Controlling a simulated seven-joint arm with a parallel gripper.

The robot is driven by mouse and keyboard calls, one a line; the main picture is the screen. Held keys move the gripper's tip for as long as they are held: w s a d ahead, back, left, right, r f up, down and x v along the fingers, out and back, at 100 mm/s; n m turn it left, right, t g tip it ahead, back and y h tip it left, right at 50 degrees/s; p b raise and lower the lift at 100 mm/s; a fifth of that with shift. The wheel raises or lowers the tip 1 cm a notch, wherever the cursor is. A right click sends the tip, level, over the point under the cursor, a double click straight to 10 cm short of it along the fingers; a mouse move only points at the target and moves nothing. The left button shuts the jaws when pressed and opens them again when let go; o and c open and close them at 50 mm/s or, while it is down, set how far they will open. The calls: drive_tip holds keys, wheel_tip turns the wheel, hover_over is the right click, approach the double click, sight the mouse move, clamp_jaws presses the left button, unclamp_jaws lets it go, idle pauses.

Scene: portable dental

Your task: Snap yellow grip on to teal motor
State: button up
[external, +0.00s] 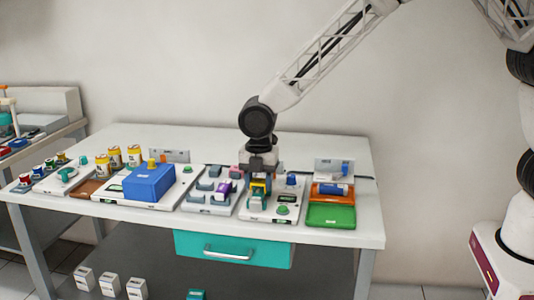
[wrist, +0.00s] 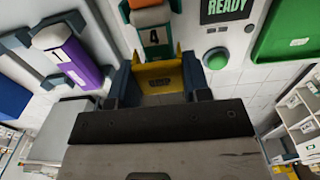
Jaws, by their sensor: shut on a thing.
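My gripper (external: 260,176) points down over the white station right of the table's middle. In the wrist view it (wrist: 158,85) is shut on the yellow grip (wrist: 158,78), a U-shaped piece between dark blue side parts. The yellow grip also shows in the external view (external: 260,185), under the gripper. A small teal part, apparently the teal motor (external: 257,202), shows just below and in front of it. In the wrist view a piece labelled 4 (wrist: 153,38), with an orange band, lies directly beyond the grip. I cannot tell whether grip and motor touch.
A purple piece (wrist: 70,55) sits in a grey cradle to the left. A green button (wrist: 216,58) and a READY display (wrist: 228,8) lie to the right. White wall stands behind.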

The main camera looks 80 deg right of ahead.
drive_tip(key=shift+f, duration=0.65)
drive_tip(key=shift+f, duration=0.35)
idle(1.2)
drive_tip(key=o, duration=1)
drive_tip(key=shift+r, duration=0.1)
drive_tip(key=shift+r, duration=3.8)
